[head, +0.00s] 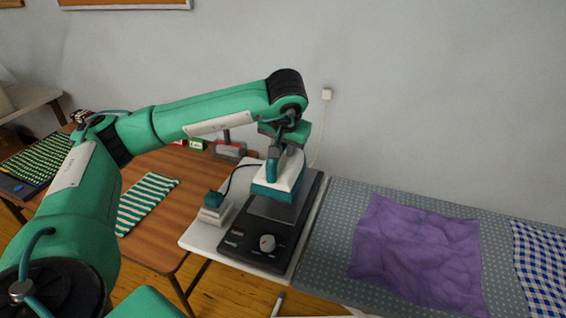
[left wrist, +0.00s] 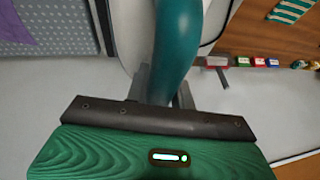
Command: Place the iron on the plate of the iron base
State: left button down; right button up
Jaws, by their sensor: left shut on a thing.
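The iron (head: 278,187) is white and teal, with a teal handle. My left gripper (head: 277,150) is shut on that handle, which fills the middle of the left wrist view (left wrist: 178,45). The iron base (head: 240,243) is dark, with a pale round knob at its near end. Its grey plate (head: 270,209) shows just below the iron. The iron is over the far part of the base; I cannot tell whether it touches the plate. The iron hides part of the plate. My right gripper is not in view.
A small white and teal block (head: 212,214) stands left of the base, with a dark cord near it. The ironing board (head: 335,235) on the right carries a purple cloth (head: 415,250) and a blue checked cloth (head: 542,265). A wooden table (head: 165,240) at left holds a striped cloth (head: 147,198).

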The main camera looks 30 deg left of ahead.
aim_at(283, 159)
pick_arm(q)
jog(key=shift+f, duration=2.7)
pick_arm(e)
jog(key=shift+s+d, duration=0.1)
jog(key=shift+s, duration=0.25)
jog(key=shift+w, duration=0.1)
pick_arm(q)
jog(key=c, duration=1.2)
grip_release()
jog(key=shift+f, duration=0.1)
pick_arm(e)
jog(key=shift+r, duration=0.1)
